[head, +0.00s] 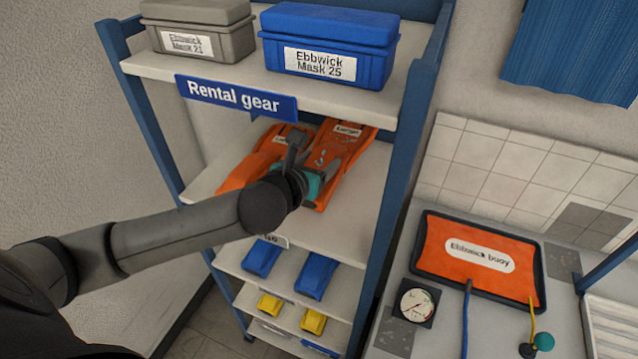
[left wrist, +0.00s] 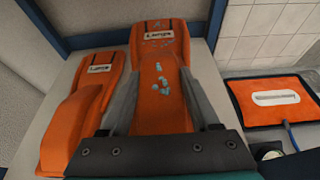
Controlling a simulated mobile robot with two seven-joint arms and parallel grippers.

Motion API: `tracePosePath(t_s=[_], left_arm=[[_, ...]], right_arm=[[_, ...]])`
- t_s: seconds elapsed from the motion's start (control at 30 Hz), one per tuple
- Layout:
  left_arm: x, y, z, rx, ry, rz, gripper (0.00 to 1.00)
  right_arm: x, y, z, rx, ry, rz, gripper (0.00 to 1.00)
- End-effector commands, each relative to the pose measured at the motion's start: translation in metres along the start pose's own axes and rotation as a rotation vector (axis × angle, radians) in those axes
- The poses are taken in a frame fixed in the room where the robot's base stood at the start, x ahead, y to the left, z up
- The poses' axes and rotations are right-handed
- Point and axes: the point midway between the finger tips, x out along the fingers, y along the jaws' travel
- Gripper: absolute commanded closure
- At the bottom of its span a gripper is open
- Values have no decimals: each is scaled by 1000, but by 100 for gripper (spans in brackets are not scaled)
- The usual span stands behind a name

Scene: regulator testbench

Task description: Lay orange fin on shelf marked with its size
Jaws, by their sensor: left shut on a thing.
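Two orange fins lie side by side on the white shelf (head: 345,215) below the rental gear sign. The right orange fin (head: 345,142) has a pale label that seems to read "Large" and light blue specks; it also shows in the left wrist view (left wrist: 160,118). The left orange fin (head: 243,168) has a similar label, partly covered in the head view; it shows in the left wrist view (left wrist: 75,120) too. My left gripper (head: 316,166) is shut on the right fin, one finger along each side. My arm hides most of this shelf's size tag (head: 277,241).
Lower shelves hold blue fins (head: 316,275) and yellow fins (head: 313,321). Grey (head: 200,30) and blue (head: 328,45) mask boxes stand on top. Blue posts (head: 392,200) flank the shelves. An orange buoy panel (head: 480,257) and a gauge (head: 416,304) lie on the bench at right.

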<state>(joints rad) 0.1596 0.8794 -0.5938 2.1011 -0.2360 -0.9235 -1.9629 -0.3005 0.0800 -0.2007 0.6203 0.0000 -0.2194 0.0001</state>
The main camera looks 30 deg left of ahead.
Motion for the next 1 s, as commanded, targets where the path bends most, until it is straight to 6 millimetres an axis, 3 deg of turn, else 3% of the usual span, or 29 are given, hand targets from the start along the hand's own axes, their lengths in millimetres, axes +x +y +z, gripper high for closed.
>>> tracePosePath(t_s=[0.03,0.23,0.43,0.93,0.97,1.0], left_arm=[[3,-1,-16,-1,12,0,100],[8,-1,-30,-1,9,0,100],[19,0,-59,-2,11,1,100],[26,0,-63,0,6,-1,100],[25,0,-64,0,10,0,34],[25,0,-64,0,10,0,30]], right_arm=[[4,0,0,0,1,1,8],[6,1,-1,0,3,1,8],[13,1,0,0,2,1,8],[13,1,0,1,1,1,8],[12,1,0,1,1,1,8],[12,1,0,1,1,1,8]])
